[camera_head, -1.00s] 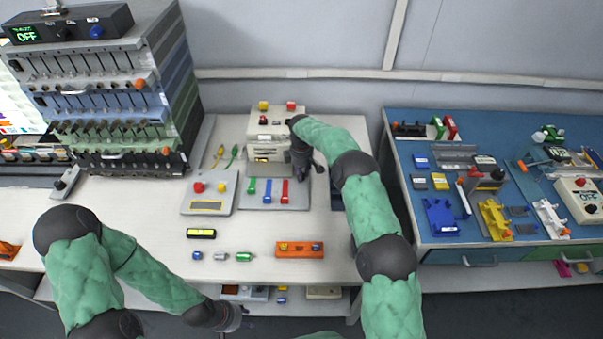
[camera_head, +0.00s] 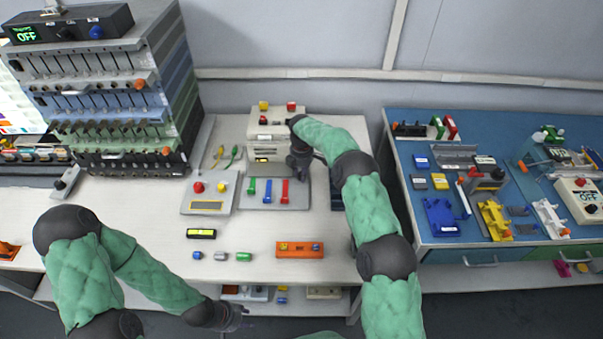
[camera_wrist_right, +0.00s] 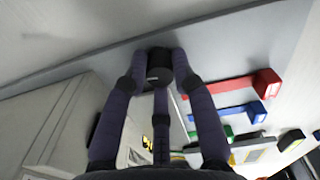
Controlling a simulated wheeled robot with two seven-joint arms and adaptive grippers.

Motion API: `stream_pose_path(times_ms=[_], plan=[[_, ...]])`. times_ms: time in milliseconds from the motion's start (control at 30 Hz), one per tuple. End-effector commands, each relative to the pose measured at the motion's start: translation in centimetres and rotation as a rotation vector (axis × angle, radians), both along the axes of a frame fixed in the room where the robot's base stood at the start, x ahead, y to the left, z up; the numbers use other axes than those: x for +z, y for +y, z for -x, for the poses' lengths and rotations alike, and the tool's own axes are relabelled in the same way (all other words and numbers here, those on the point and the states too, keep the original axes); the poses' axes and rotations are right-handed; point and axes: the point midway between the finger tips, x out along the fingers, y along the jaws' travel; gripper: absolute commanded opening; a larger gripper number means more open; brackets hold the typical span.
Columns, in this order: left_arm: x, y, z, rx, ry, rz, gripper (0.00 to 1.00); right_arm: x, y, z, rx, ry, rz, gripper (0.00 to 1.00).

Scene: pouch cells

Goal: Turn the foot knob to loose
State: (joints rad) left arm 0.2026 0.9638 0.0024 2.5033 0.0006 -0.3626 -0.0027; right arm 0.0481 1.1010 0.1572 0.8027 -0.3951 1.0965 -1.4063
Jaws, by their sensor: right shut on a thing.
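In the right wrist view, a dark round knob (camera_wrist_right: 159,66) sits between the fingertips of my right gripper (camera_wrist_right: 158,78); I take it to be the foot knob. The fingers are shut around it, and any marking on it is too dark to read. In the head view my right gripper (camera_head: 300,170) is at the right side of the white machine (camera_head: 268,138), by its grey base plate (camera_head: 262,204), and the knob is hidden there. My left gripper (camera_head: 236,318) hangs low at the front edge of the table, away from the machine; its fingers are too unclear to judge.
Blue, green and red levers (camera_head: 268,190) stand on the base plate left of my right gripper. A blue-topped bench (camera_head: 425,215) stands right.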

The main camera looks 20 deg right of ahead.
Motion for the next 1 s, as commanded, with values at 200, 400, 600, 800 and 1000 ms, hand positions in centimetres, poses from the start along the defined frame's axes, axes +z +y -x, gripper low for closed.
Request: stream_pose_path(times_ms=[200,400,600,800,1000], plan=[[0.0,0.0,0.0,0.0,0.0,0.0,0.4,-0.1,0.0,0.1,0.001,0.002,0.0,0.0],[0.0,0.0,0.0,0.0,0.0,0.0,0.4,-0.1,0.0,0.1,0.001,0.002,0.0,0.51],[0.0,0.0,0.0,0.0,0.0,0.0,0.4,0.0,0.0,0.0,0.0,0.0,0.0,0.51],[0.0,0.0,0.0,0.0,0.0,0.0,0.4,0.5,0.0,-0.1,0.0,-0.002,0.0,0.51],[0.0,0.0,0.0,0.0,0.0,0.0,0.4,2.8,0.0,-0.1,0.0,-0.003,0.0,0.51]])
